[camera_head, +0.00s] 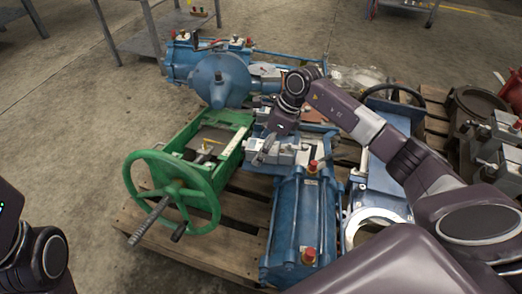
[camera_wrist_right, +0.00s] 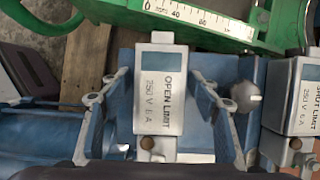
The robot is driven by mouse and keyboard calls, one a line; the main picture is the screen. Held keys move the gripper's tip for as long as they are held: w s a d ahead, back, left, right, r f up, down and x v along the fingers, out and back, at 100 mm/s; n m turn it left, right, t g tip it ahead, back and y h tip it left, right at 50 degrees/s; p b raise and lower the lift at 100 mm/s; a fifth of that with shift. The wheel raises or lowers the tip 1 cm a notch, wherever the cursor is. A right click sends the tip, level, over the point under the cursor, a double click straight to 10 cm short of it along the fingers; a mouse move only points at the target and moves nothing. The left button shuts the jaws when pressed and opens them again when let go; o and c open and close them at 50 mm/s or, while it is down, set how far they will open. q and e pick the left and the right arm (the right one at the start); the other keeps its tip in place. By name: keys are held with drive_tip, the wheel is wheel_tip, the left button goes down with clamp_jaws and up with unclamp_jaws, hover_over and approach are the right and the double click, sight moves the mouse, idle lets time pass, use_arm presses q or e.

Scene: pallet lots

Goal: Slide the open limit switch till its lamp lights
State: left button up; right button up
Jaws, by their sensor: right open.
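The open limit switch (camera_wrist_right: 160,85), a light grey box labelled "OPEN LIMIT 250 V 6 A", sits in the middle of the right wrist view. A small round brown lamp (camera_wrist_right: 147,143) is at its near end and looks dull. My right gripper (camera_wrist_right: 158,92) is open, with one finger on each side of the switch and a visible gap on both sides. In the head view my right gripper (camera_head: 267,152) reaches down over the blue actuator beside the green handwheel unit. My left gripper is out of view; only part of my left arm shows.
The shut limit switch (camera_wrist_right: 300,97) stands to the right in the wrist view. A green frame with a white scale (camera_wrist_right: 200,15) lies beyond. A green handwheel (camera_head: 172,190) and blue valve actuator (camera_head: 303,215) crowd the wooden pallet (camera_head: 215,245). Concrete floor at left is clear.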

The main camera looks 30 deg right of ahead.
sight(276, 143)
clamp_jaws()
drive_tip(key=shift+w+d+r+p, duration=0.15)
drive_tip(key=shift+w+r+p, duration=0.05)
drive_tip(key=shift+p, duration=0.1)
drive_tip(key=shift+w+d+f, duration=0.15)
drive_tip(key=shift+f, duration=0.05)
unclamp_jaws()
idle(0.4)
drive_tip(key=v, duration=1.1)
drive_tip(key=shift+d+r, duration=0.15)
drive_tip(key=shift+r, duration=0.35)
